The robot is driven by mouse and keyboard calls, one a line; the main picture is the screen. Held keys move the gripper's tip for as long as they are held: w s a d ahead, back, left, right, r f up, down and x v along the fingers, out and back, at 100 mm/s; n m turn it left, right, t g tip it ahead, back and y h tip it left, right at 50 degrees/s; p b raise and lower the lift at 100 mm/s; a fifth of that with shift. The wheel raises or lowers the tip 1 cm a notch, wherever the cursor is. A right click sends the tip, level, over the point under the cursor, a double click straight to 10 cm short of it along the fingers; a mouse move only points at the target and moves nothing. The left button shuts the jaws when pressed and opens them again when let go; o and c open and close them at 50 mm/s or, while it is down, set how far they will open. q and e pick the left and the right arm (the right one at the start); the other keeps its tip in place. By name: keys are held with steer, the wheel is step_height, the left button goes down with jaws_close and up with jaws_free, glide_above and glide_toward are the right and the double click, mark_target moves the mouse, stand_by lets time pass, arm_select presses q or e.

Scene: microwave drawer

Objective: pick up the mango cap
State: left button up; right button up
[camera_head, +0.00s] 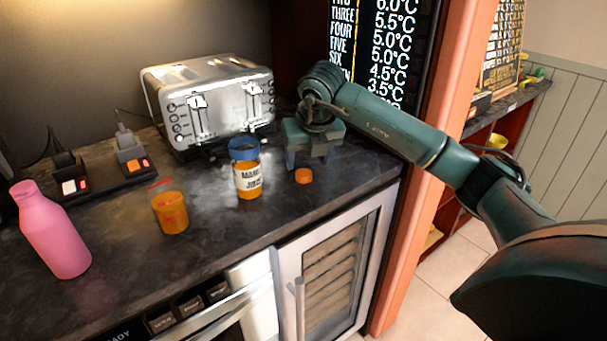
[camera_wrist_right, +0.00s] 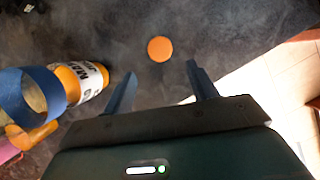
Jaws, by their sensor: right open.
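The mango cap (camera_head: 304,176) is a small round orange disc lying on the dark counter. It also shows in the right wrist view (camera_wrist_right: 160,49), a little beyond the fingertips and between their lines. My right gripper (camera_head: 306,163) points down just behind the cap in the head view. Its two fingers (camera_wrist_right: 158,72) are apart with nothing between them. The mango jar (camera_head: 248,180), orange with a white label and blue top, stands upright left of the gripper; it also shows in the right wrist view (camera_wrist_right: 85,80). My left gripper is not in view.
A glass of orange drink (camera_head: 171,213) and a pink bottle (camera_head: 52,230) stand to the left. A silver toaster (camera_head: 208,103) is behind the jar. The counter's front edge is close in front of the cap, above a glass-door cabinet (camera_head: 335,270).

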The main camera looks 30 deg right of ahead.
mark_target(304, 173)
steer(key=shift+w+d+p+x, duration=0.1)
steer(key=shift+w+p+x, duration=0.1)
steer(key=shift+x, duration=1.3)
steer(key=shift+w+d+p+x, duration=0.15)
steer(key=shift+p+x, duration=0.05)
steer(key=shift+x, duration=1.25)
steer(key=shift+r, duration=0.2)
steer(key=shift+c, duration=0.6)
steer(key=c, duration=0.9)
